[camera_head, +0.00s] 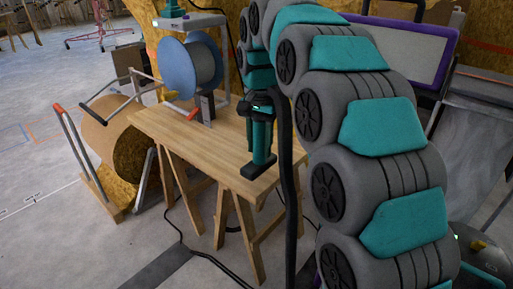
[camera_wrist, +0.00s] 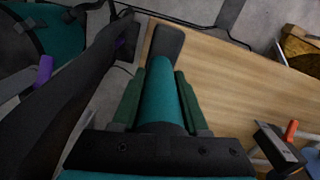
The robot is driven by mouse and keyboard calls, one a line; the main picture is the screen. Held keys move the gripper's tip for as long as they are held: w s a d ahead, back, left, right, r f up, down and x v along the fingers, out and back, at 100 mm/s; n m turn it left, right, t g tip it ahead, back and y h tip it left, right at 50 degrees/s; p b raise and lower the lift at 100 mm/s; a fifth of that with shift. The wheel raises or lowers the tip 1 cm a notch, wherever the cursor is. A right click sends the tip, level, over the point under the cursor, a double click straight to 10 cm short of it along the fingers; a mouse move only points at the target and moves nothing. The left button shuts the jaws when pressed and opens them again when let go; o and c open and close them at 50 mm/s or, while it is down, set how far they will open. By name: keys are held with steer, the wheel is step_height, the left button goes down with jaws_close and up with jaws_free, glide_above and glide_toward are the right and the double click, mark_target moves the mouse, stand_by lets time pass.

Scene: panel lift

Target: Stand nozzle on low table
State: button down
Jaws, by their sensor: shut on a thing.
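The nozzle is a teal tube with a flat dark foot; in the head view the nozzle (camera_head: 261,146) is upright at the near right corner of the wooden low table (camera_head: 178,131). Its foot is at the tabletop; I cannot tell whether it rests there or hovers just above. In the wrist view the nozzle (camera_wrist: 161,92) runs away from me between the green fingers, its foot over the table's edge region (camera_wrist: 230,75). My gripper (camera_wrist: 161,78) is shut on the nozzle's tube. In the head view my gripper (camera_head: 262,108) is at the nozzle's top, partly hidden by a dark hose.
A dark hose (camera_head: 290,190) hangs past the table's right side. A blue reel (camera_head: 188,65) in a metal frame stands at the table's far end. A large brown roll (camera_head: 120,140) is left of the table. The middle of the tabletop is clear.

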mark_target(256, 149)
steer(key=shift+w+a+f, duration=0.2)
steer(key=shift+w+f, duration=0.75)
steer(key=shift+f, duration=0.05)
steer(key=shift+w+a+f, duration=0.2)
steer(key=shift+w+f, duration=0.75)
steer(key=shift+f, duration=0.15)
steer(key=shift+c, duration=2.2)
jaws_free()
step_height(256, 149, up, 12)
steer(key=p, duration=0.4)
steer(key=shift+p, duration=0.35)
